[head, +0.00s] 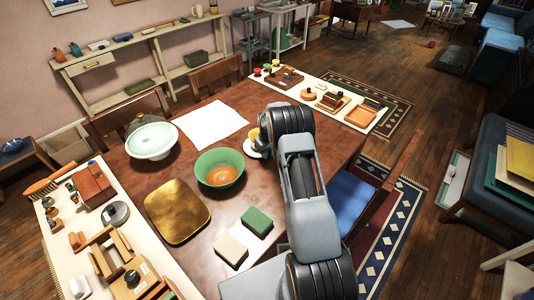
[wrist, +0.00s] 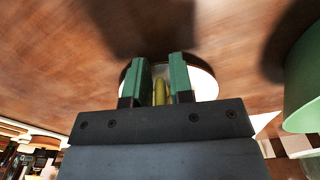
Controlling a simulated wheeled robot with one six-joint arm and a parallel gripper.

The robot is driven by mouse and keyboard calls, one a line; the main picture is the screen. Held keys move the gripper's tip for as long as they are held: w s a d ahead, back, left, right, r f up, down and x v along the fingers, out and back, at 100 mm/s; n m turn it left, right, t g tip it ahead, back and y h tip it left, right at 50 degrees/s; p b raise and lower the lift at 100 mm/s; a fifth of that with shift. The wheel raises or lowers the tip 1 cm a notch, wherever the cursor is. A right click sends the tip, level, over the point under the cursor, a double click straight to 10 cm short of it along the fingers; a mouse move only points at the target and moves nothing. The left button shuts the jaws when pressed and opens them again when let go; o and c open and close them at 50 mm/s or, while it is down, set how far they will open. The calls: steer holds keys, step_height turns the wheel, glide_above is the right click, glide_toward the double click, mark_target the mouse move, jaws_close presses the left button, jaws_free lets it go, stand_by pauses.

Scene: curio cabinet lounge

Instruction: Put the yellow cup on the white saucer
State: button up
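The yellow cup (head: 253,134) is partly hidden behind my arm, near the middle of the table in the head view. The white saucer (head: 255,152) shows just below it, also partly covered. In the wrist view, the green fingers of my gripper (wrist: 160,80) stand apart, with a narrow yellow part of the cup (wrist: 160,94) between them. The white saucer (wrist: 207,82) shows behind the fingers. Whether the fingers press on the cup, and whether the cup touches the saucer, I cannot tell.
A green bowl (head: 220,168) is left of the saucer; its green side (wrist: 306,85) fills the wrist view's right edge. A cake stand (head: 151,139), gold tray (head: 177,211), white sheet (head: 211,125) and green block (head: 257,221) are also on the table (head: 300,152).

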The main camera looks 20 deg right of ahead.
steer(key=shift+o, duration=1.1)
steer(key=shift+r, duration=0.15)
steer(key=s+a+r+b, duration=0.1)
steer(key=s+a+r, duration=0.1)
steer(key=r, duration=0.8)
steer(key=s+a+r, duration=0.2)
steer(key=s+r, duration=0.1)
steer(key=r, duration=0.7)
steer(key=s+a+r+t, duration=0.1)
steer(key=s+a, duration=0.4)
steer(key=s, duration=0.7)
steer(key=s+a+r+m+t, duration=0.1)
steer(key=s+a+r, duration=0.3)
steer(key=s, duration=0.8)
steer(key=shift+s+a+r+t, duration=0.35)
steer(key=shift+a+t, duration=0.35)
steer(key=shift+a, duration=0.15)
